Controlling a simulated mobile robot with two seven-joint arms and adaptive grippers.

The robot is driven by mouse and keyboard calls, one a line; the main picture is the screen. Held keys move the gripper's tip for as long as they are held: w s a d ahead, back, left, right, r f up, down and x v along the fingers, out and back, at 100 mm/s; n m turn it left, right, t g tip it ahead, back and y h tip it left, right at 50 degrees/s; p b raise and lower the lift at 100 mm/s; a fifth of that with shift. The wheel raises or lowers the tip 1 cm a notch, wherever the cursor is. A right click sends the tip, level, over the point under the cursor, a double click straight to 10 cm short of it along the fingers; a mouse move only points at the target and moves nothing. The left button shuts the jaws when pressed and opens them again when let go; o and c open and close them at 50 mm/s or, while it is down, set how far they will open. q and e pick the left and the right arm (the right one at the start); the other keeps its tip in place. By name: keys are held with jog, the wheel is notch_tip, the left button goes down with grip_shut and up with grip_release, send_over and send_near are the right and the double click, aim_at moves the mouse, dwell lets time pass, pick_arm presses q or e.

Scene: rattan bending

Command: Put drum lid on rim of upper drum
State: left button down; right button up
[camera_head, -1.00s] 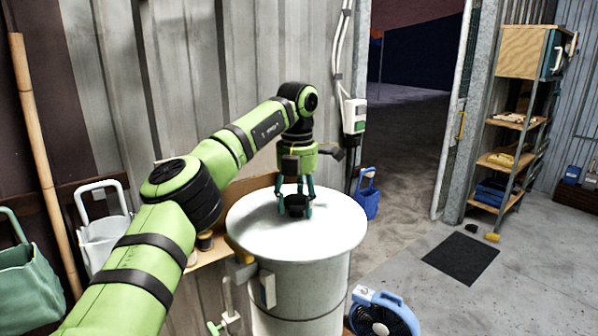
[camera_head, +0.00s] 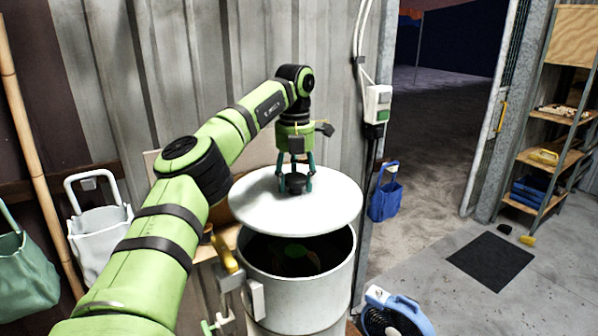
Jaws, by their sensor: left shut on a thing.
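The drum lid (camera_head: 330,205) is a round white disc with a dark knob at its middle. My left gripper (camera_head: 295,186) is shut on that knob from above and holds the lid up. The lid hangs roughly level above the back of the upper drum (camera_head: 300,300), apart from the drum's front rim. The drum is a pale grey cylinder, and its dark opening shows below the lid's front edge. The back of the drum's rim is hidden behind the lid. My right gripper is not in view.
A yellow-handled clamp (camera_head: 224,254) sits at the drum's left side. Corrugated wall stands close behind; floor at right is mostly clear.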

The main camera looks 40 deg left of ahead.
pick_arm(q)
notch_tip(320, 180, down, 10)
jog(key=b, duration=0.1)
dwell(0.6)
jog(key=shift+r, duration=0.15)
jog(key=shift+c, duration=1.8)
grip_release()
jog(key=shift+d, duration=0.1)
notch_tip(320, 180, up, 12)
jog(key=shift+r, duration=0.1)
